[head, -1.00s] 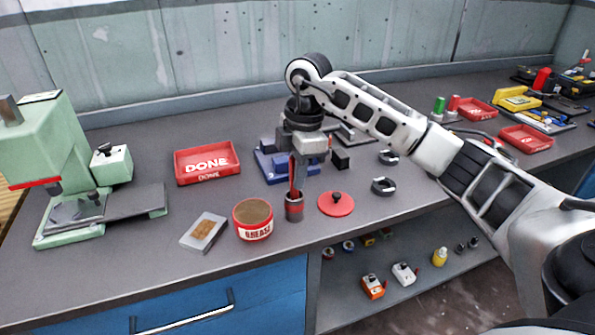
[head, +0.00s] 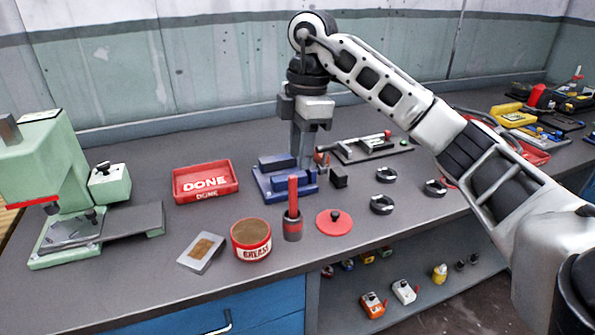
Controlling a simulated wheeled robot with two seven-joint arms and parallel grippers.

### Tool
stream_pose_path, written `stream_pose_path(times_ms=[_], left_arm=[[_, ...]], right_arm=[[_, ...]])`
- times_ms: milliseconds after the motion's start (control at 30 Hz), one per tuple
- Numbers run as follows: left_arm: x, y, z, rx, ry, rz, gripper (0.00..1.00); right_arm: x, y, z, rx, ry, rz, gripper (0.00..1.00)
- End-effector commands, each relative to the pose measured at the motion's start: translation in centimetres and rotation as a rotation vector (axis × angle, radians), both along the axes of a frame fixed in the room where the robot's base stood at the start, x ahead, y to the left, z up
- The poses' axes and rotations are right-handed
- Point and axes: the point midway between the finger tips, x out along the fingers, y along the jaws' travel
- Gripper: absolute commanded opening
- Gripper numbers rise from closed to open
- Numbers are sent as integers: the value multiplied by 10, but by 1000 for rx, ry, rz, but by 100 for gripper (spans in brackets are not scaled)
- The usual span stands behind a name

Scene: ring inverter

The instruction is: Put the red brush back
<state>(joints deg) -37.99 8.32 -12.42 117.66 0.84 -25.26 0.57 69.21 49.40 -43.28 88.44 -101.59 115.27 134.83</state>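The red brush (head: 293,188) stands upright in a small dark cup with a red band (head: 292,228), its bristle end hidden inside. The cup is on the bench, just right of the red grease tin (head: 251,243). My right gripper (head: 303,164) points down behind and above the brush, near the blue fixture (head: 280,180). It is apart from the brush and holds nothing that I can see; its fingers look parted by a narrow gap. My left gripper is not in view.
A round red lid (head: 334,222) lies right of the cup. Dark rings (head: 382,205) and a small black block (head: 338,178) are farther right. A red DONE tray (head: 205,182), a flat box (head: 201,252) and a green press (head: 60,190) are at the left.

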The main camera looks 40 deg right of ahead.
Motion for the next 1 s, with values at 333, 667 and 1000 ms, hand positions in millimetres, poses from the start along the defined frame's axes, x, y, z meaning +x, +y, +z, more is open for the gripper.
stream_pose_path(times_ms=[333, 667, 1000], left_arm=[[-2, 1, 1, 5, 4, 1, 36], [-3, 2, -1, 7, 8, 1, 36], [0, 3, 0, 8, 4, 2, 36]], right_arm=[[-1, -3, 26, 1, 0, -1, 32], [-1, -3, 25, 0, 0, -1, 32], [8, 60, -2, 198, -82, 220, 32]])
